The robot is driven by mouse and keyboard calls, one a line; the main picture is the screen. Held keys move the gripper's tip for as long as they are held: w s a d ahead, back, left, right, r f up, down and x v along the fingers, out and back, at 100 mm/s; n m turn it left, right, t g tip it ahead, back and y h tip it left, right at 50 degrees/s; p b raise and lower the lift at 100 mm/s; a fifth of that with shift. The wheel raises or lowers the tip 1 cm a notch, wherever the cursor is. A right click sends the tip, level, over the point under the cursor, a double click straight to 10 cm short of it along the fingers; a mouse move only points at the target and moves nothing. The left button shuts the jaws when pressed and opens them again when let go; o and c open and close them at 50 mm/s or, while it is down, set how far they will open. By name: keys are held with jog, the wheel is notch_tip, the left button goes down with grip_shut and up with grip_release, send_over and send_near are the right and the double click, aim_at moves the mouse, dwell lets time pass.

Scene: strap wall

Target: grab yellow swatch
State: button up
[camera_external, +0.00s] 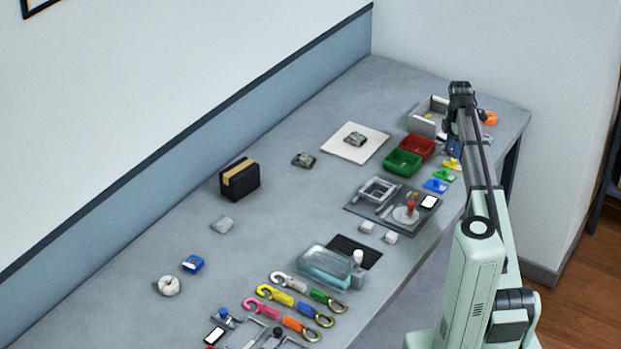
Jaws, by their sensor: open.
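A small yellow piece (453,165), which looks like the yellow swatch, lies near the right edge of the grey table, with a raised part on top. It heads a short row with a green piece (444,175) and a blue piece (435,186). My gripper (454,150) points down just behind the yellow piece in the picture, partly hidden by my own arm. It is open, and I see nothing held in it. The fingertips are too small to make out clearly, and I cannot tell their height above the table.
Green (403,162) and red (419,146) bins stand left of the row. A grey open box (428,116) and an orange object (490,118) are behind. A dark tray (368,208) with fittings lies in front. Several coloured hook straps (275,295) lie nearer.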

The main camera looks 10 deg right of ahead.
aim_at(453, 163)
jog(key=shift+d+f, duration=0.15)
jog(key=shift+f, duration=2.2)
jog(key=shift+c, duration=0.2)
grip_shut()
